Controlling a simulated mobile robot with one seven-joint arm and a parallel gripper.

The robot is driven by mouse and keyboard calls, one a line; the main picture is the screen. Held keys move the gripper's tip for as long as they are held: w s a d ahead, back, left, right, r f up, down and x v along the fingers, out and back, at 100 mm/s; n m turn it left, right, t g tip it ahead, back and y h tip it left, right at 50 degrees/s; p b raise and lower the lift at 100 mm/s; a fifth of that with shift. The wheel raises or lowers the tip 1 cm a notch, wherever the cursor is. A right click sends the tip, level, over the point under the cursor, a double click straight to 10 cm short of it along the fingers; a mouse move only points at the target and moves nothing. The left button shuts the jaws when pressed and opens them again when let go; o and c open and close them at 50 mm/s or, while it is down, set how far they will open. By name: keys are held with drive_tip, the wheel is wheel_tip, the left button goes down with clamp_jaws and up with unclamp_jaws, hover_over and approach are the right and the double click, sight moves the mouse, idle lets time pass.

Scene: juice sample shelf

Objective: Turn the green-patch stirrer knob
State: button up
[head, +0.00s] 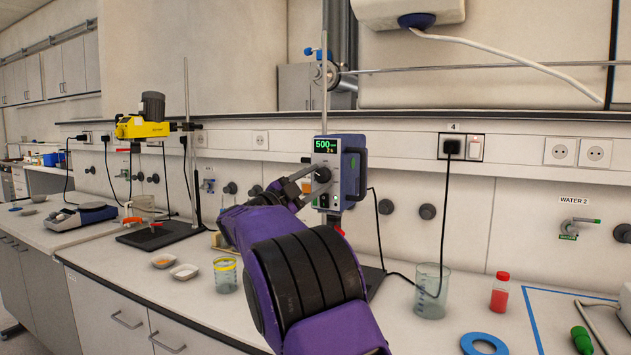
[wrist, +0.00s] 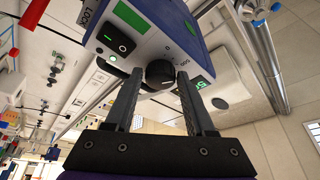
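The stirrer (head: 354,165) is a blue and white box on a stand, with a lit green display (head: 325,146) reading 500. Its face also shows in the wrist view, with a green patch (wrist: 128,15), a dark switch (wrist: 122,44) and the black round knob (wrist: 160,74). The knob has a white pointer line. My gripper (wrist: 160,70) is at the knob, with one finger on each side of it. The fingers are apart, and narrow gaps seem to show beside the knob; I cannot tell whether either finger touches. In the head view my gripper (head: 306,184) partly covers the stirrer's front.
A yellow stirrer (head: 140,128) hangs on another stand to the left. A yellow-rimmed beaker (head: 226,275), a clear beaker (head: 432,290), a red bottle (head: 499,293) and a blue ring (head: 484,344) stand on the bench. A black cable runs right of the stirrer.

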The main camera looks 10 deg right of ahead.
drive_tip(key=shift+o, duration=1.2)
drive_tip(key=v, duration=1.7)
drive_tip(key=shift+s+a, duration=0.15)
